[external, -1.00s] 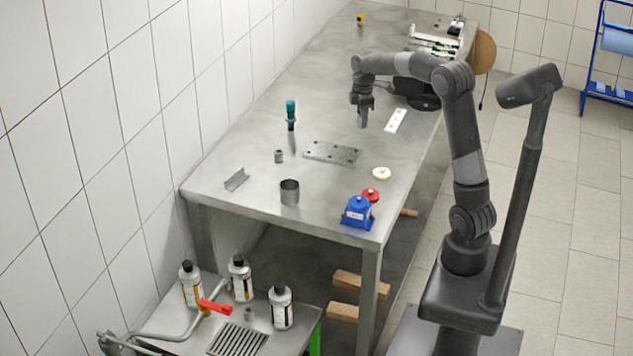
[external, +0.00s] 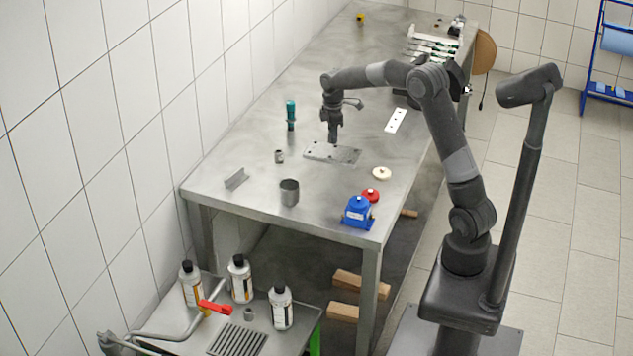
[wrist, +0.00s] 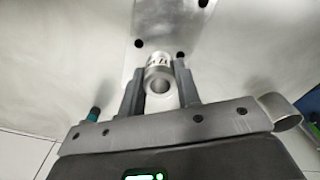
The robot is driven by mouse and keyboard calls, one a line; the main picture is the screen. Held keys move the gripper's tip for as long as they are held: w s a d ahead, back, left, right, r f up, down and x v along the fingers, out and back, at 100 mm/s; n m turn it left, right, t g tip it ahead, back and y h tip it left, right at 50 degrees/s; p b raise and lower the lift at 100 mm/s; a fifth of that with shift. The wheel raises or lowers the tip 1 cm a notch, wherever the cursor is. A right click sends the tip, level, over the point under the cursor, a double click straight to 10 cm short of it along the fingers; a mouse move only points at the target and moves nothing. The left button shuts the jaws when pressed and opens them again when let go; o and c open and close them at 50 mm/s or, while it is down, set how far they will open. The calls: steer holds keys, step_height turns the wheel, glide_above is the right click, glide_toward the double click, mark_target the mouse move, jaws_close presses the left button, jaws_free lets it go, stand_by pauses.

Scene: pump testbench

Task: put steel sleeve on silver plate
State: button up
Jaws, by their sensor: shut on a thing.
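My gripper (external: 333,140) is shut on the steel sleeve (wrist: 158,70), a short shiny cylinder with an open bore and slots or marks on its side. The fingers grip it from both sides in the wrist view (wrist: 159,82). In the external view the sleeve is mostly hidden by the fingers. The silver plate (external: 345,156) is a flat grey metal plate with several holes, lying on the bench. My gripper is over its middle, at or just above it; I cannot tell whether the sleeve touches. The plate also shows in the wrist view (wrist: 185,25), beyond the sleeve.
Left of the plate stand a small grey metal fitting (external: 279,156) and a green-capped tool (external: 291,113). Nearer are an angle bracket (external: 236,179), a steel cup (external: 289,193), a cream disc (external: 381,173) and a blue part (external: 357,212). A white strip (external: 396,121) lies behind.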

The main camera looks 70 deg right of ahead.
steer(key=shift+f, duration=1.85)
steer(key=shift+f, duration=0.1)
steer(key=o, duration=1.1)
